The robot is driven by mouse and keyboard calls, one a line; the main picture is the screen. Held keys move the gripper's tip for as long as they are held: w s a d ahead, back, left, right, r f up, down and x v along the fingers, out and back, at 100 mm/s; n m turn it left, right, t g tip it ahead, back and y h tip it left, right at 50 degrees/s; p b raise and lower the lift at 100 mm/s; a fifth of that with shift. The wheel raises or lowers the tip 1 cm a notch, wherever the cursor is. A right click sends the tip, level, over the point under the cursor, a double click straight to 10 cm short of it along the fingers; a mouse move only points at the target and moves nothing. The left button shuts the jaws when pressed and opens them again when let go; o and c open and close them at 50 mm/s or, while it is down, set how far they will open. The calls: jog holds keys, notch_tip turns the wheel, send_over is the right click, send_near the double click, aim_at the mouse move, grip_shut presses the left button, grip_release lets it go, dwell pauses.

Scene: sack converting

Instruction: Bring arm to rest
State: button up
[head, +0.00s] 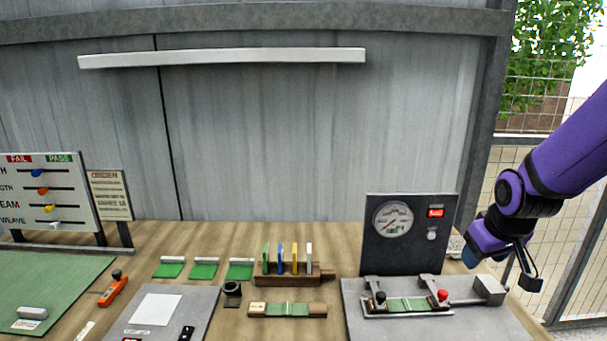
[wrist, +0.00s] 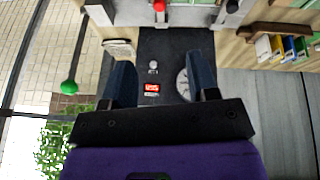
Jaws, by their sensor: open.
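My purple arm comes in from the right in the head view, with my gripper (head: 500,262) at the right end of the bench, beside the dark gauge panel (head: 408,233). In the wrist view my gripper (wrist: 163,85) shows two dark blue fingers set well apart. Nothing is between them but the view of the gauge panel (wrist: 153,65) beyond. My gripper appears raised off the bench, apart from the panel.
The tester base (head: 450,322) with a green strip and a red knob lies in front of the panel. A wooden rack (head: 288,280) holds coloured tabs. A pass/fail board (head: 47,195) stands at left. Wire fencing (head: 575,230) is behind my arm.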

jog(key=s+a+r, duration=0.2)
jog(key=s+r, duration=0.5)
jog(key=s, duration=0.2)
jog(key=s+a+r+m, duration=0.1)
jog(key=s+a+r, duration=0.2)
jog(key=s+r, duration=0.5)
jog(key=shift+s+r+m+t+y, duration=0.3)
jog(key=shift+s+y, duration=0.1)
jog(key=shift+s, duration=0.7)
